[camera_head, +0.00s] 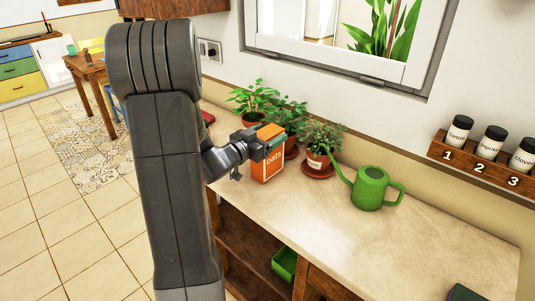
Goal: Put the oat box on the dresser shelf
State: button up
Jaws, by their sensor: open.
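An orange oat box (268,168) with "oats" on its front stands upright on the pale top of the wooden dresser (400,245). My gripper (268,143) is open at the upper part of the box, with its dark fingers beside the box's top; whether they touch it is hard to tell. My arm comes in from the left. Below the top is an open brown shelf space (245,240), partly hidden by my arm.
Several potted plants (318,140) stand close behind the box. A green watering can (370,188) stands to its right. A green bin (285,263) sits in the lower shelf. A spice rack (485,160) hangs on the right wall. The front right of the top is mostly clear.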

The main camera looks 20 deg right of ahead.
jog(key=shift+c, duration=0.2)
grip_shut()
